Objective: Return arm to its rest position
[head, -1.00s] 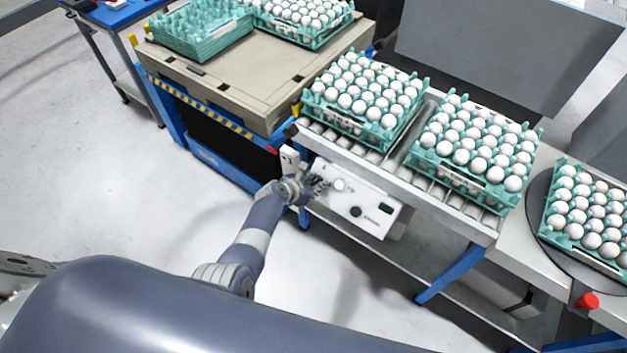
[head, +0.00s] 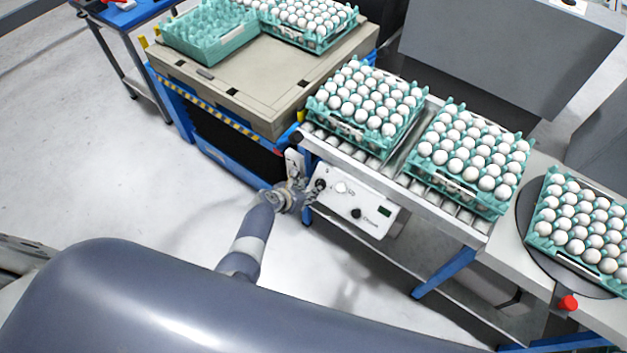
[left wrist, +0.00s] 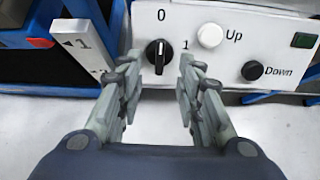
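My left gripper (head: 312,193) is in front of the white control panel (head: 352,199) on the roller conveyor's side. In the left wrist view my left gripper (left wrist: 158,90) is open, with its two fingers apart and nothing between them. Beyond the gap is a black rotary knob (left wrist: 158,54) between the marks 0 and 1. A white Up button (left wrist: 210,35) and a black Down button (left wrist: 252,71) sit to its right. I cannot tell whether a fingertip touches the panel. My right gripper is not in view.
Egg-filled teal trays stand on the roller conveyor (head: 420,192) and on a round turntable (head: 524,215). A beige-topped cart (head: 245,95) with teal trays stands at the upper left. A red knob (head: 568,302) is at lower right. The floor (head: 120,190) left of my arm is clear.

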